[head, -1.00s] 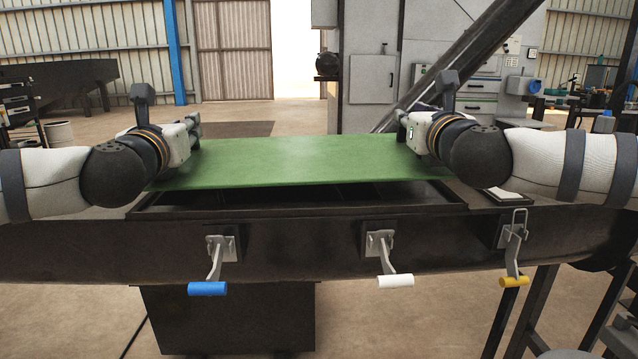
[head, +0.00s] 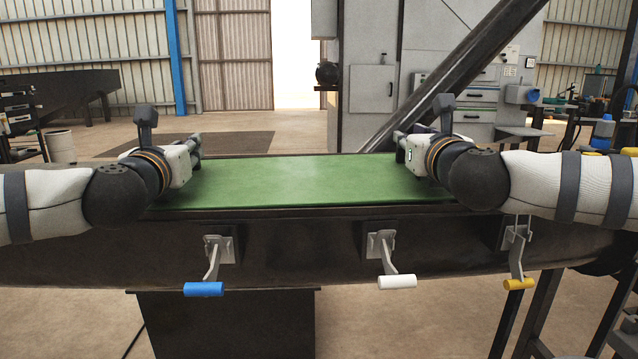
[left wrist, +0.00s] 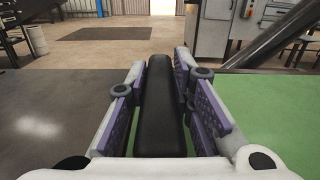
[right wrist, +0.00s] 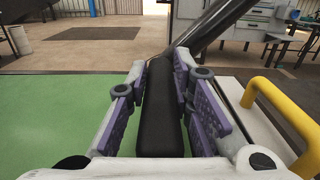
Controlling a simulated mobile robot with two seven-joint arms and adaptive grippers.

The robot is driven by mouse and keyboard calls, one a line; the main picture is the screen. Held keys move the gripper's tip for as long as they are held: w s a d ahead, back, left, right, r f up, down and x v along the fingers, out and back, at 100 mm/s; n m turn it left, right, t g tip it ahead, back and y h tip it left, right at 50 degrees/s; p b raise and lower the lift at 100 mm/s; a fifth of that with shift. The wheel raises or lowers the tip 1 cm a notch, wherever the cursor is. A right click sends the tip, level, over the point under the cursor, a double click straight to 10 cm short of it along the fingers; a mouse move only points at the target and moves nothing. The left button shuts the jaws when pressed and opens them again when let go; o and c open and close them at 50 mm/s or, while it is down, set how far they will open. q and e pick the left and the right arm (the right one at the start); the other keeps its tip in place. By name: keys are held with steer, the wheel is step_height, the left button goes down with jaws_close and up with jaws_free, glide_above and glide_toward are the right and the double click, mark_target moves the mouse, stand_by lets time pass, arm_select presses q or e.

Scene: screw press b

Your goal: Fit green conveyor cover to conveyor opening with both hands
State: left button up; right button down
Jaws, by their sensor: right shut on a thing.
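The green conveyor cover (head: 300,182) lies flat and level over the conveyor opening, its front edge close along the dark front rim (head: 320,211). The opening itself is hidden under it. My left gripper (head: 196,146) is at the cover's left end; in the left wrist view its purple pads close on a black bar handle (left wrist: 160,105). My right gripper (head: 402,142) is at the right end, shut on a like black handle (right wrist: 160,105). Whether the cover is fully seated at its ends and back cannot be told.
Three lever clamps hang on the conveyor's front face, with blue (head: 204,289), white (head: 397,282) and yellow (head: 519,284) grips. A yellow bent handle (right wrist: 285,110) stands right of my right gripper. A dark sloping beam (head: 450,80) rises behind.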

arm_select(q)
steer(key=o, duration=1.5)
steer(key=shift+f, duration=0.1)
arm_select(e)
steer(key=shift+r, duration=0.1)
arm_select(q)
steer(key=s, duration=1.2)
arm_select(e)
steer(key=shift+c, duration=1)
jaws_free()
steer(key=s, duration=1.2)
